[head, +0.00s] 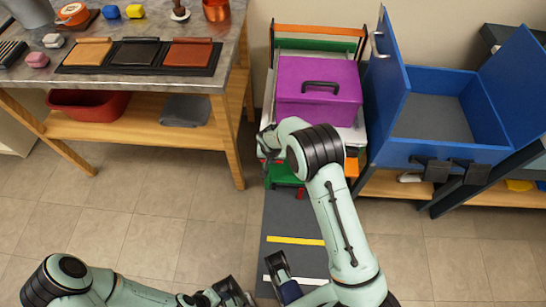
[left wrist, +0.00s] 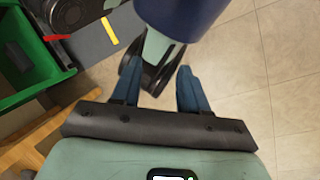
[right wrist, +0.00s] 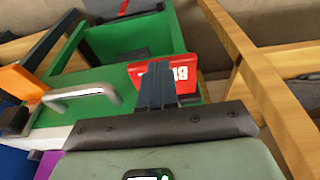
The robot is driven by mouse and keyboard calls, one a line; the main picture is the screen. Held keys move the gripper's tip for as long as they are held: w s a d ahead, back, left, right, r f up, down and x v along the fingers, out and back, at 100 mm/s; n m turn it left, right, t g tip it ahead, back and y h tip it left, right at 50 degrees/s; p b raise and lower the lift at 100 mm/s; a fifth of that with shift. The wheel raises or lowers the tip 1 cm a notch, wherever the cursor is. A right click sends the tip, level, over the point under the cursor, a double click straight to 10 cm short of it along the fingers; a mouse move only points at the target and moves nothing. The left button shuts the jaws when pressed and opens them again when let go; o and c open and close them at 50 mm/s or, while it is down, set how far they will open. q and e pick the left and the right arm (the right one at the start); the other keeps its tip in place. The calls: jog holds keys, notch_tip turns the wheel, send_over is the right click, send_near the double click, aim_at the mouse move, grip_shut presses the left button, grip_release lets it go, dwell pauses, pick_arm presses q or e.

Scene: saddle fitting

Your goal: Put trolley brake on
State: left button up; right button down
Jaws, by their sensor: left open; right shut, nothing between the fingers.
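The trolley (head: 345,135) stands beside the workbench and carries a purple box (head: 310,92). In the right wrist view, its green part (right wrist: 95,100) shows a metal handle (right wrist: 82,95). A red plate with white lettering (right wrist: 188,82), possibly the brake, is there too. My right gripper (right wrist: 157,75) is shut and empty in front of this plate and hides part of it; I cannot tell whether they touch. In the head view my right gripper (head: 268,150) is at the trolley's front left. My left gripper (left wrist: 158,75) is open and empty, low over the floor.
A workbench (head: 140,125) with a lower shelf stands left of the trolley. A blue open box (head: 395,147) is to the right. A dark floor strip with a yellow line (head: 295,240) lies in front of the trolley. The tiled floor (head: 150,215) at left is clear.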

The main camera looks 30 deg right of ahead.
pick_arm(q)
jog(key=shift+w+a+f+t+b, duration=0.15)
jog(key=shift+w+f+t+b, duration=0.15)
jog(key=shift+w+f+b, duration=0.65)
pick_arm(e)
jog(key=shift+s+a+f, duration=0.15)
jog(key=shift+f, duration=0.7)
jog(key=shift+s+a+f, duration=0.1)
jog(key=shift+s+f, duration=0.05)
jog(key=shift+f, duration=0.65)
pick_arm(q)
jog(key=shift+f, duration=0.2)
jog(key=shift+s, duration=0.1)
